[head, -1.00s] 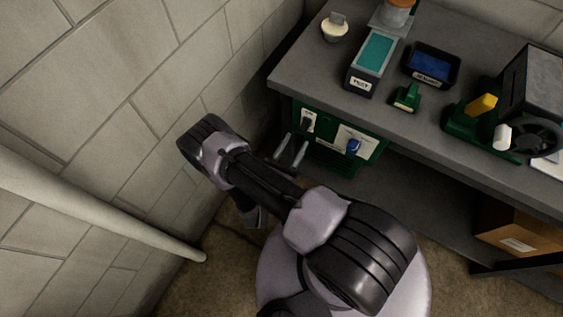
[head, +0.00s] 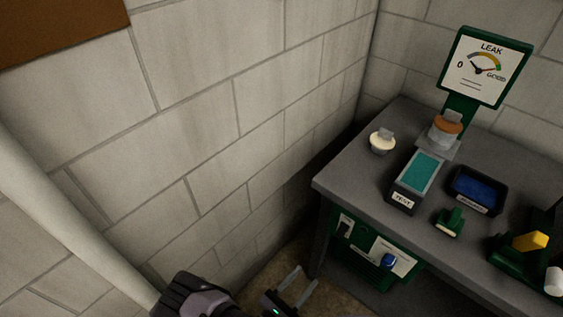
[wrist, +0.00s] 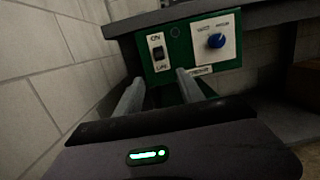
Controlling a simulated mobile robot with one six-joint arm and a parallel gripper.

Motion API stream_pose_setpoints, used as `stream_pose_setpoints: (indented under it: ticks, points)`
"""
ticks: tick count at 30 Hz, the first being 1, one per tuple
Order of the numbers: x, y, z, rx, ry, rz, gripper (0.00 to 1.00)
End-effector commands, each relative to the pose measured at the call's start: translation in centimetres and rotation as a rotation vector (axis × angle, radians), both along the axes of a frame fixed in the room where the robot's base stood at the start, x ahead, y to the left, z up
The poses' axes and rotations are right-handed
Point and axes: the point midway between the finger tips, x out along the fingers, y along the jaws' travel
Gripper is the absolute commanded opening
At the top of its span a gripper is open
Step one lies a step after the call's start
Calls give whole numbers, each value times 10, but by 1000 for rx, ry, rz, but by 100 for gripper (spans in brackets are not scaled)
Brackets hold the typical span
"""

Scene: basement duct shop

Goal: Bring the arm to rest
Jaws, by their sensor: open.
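My gripper (head: 293,289) shows at the bottom of the head view, low in front of the workbench. Its two grey fingers stand apart with nothing between them. In the wrist view my gripper (wrist: 155,92) is also open and empty, pointing toward a green control panel (wrist: 178,72) with an on/off switch (wrist: 158,52) and a blue knob (wrist: 216,40). I cannot tell how far the fingertips are from the panel. Part of my arm shows at the bottom edge of the head view; the rest is out of the picture.
A block wall is close at left, with a pale pipe (head: 70,215) in front.

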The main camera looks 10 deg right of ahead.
Motion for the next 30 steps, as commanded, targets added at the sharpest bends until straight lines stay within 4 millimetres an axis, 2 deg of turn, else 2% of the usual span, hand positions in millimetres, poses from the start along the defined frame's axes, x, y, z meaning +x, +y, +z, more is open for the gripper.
stream_pose_setpoints:
  ticks: [2,5,6,8,9,12,18,21,24,27,30]
  points:
    - [7,5,20,59,-35,-83,45]
    - [17,6,75,221,-120,-320,45]
    - [18,4,101,307,-165,-436,45]
    - [14,-1,137,444,-233,-607,45]
    - [10,-4,161,540,-283,-718,45]
    - [-7,-9,213,799,-417,-974,45]
    - [-43,-1,299,1390,-751,-1381,45]
    - [-55,8,338,1712,-950,-1507,45]
    - [-61,17,372,2005,-1131,-1561,45]
    - [-65,22,397,2220,-1261,-1566,45]
    - [-66,24,410,2334,-1330,-1559,45]
